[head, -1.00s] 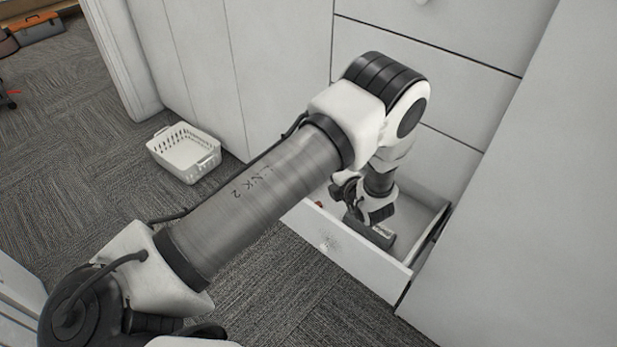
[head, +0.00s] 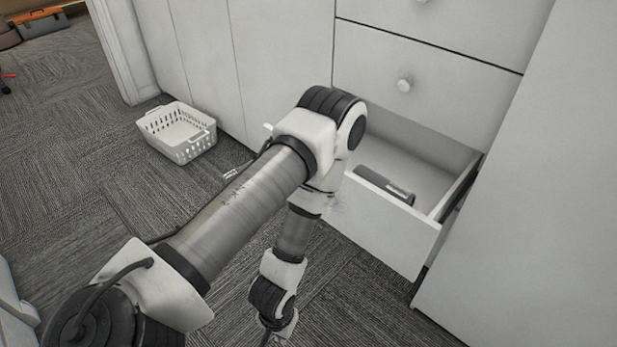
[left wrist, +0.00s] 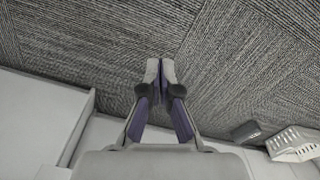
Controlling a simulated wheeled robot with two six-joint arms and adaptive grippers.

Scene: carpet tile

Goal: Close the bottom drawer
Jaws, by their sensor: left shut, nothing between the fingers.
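Part of the drawer is hidden by my left arm. My left gripper (head: 268,340) hangs over the carpet in front of the drawer, apart from it, at the lower edge of the head view. In the left wrist view the left gripper (left wrist: 160,66) has its fingertips together with nothing between them, over carpet. My right gripper is not in view.
A white basket (head: 170,142) stands on the carpet by the cabinet, left of the drawer; it also shows in the left wrist view (left wrist: 293,145). The drawer above (head: 420,90) is shut, with a round knob.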

